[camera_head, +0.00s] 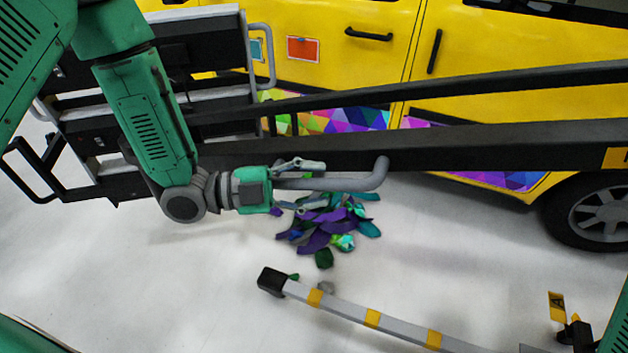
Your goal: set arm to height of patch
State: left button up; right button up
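My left gripper (325,186) is at the centre, its two fingers spread above and below a grey bent handle (372,181). The fingers look apart from the handle, so it seems open around it. The handle curves up at its right end, in front of a long black beam (450,145). A red-orange patch (303,49) with a pale border is on the yellow vehicle's door, above the beams. A smaller blue and orange patch (257,50) is partly hidden behind a grey rail. My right gripper is not in view; only a green part of my arm shows at lower right.
The yellow vehicle (465,50) with colourful wrap fills the back. A second black beam (450,86) runs above the first. Scraps of purple and teal vinyl (325,222) lie on the floor. A grey bar with yellow bands (345,308) crosses the front. The white floor at left is clear.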

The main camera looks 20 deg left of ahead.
pick_arm(q)
jog(key=shift+d, duration=0.1)
grip_shut()
jog(key=d+f+b, duration=0.3)
jog(key=f+b, duration=0.4)
jog(key=f, duration=0.1)
jog(key=shift+n+t+h, duration=0.3)
jog(key=shift+h, duration=0.1)
jog(key=shift+c, duration=1.1)
grip_release()
jog(key=shift+s, duration=0.1)
jog(key=shift+o, duration=1.1)
